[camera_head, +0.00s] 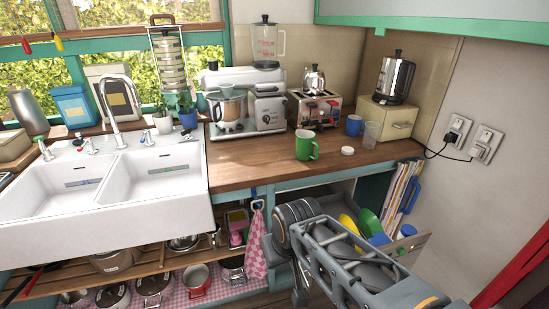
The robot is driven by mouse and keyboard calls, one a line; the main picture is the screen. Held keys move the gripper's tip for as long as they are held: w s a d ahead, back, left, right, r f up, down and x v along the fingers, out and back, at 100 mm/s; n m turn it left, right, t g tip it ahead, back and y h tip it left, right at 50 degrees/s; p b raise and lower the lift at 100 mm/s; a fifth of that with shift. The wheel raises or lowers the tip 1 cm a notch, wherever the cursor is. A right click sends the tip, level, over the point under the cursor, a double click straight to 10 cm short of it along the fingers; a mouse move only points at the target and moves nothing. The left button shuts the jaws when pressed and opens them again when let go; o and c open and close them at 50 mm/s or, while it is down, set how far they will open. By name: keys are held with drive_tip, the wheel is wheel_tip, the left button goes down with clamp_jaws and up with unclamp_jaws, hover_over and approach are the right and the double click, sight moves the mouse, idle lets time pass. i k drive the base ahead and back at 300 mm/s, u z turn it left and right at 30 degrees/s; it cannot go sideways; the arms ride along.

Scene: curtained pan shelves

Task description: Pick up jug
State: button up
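A clear jug (267,43) with red markings and a dark lid stands upright on the white kitchen machine (264,108), at the back of the wooden counter. I take this as the jug; a metal kettle (394,79) with a dark handle also stands at the right, on a cream box. My grey arm reaches in from the lower right. My gripper (312,243) is low in front of the counter, below and well apart from the jug.
A green mug (306,145), a blue mug (354,125), a glass (371,135) and a toaster (315,107) stand on the counter (245,165). A white double sink (110,190) is at left. The counter's front middle is clear.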

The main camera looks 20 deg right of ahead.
sight(305, 143)
drive_tip(key=u, duration=0.7)
drive_tip(key=i, duration=0.85)
drive_tip(key=z, duration=0.25)
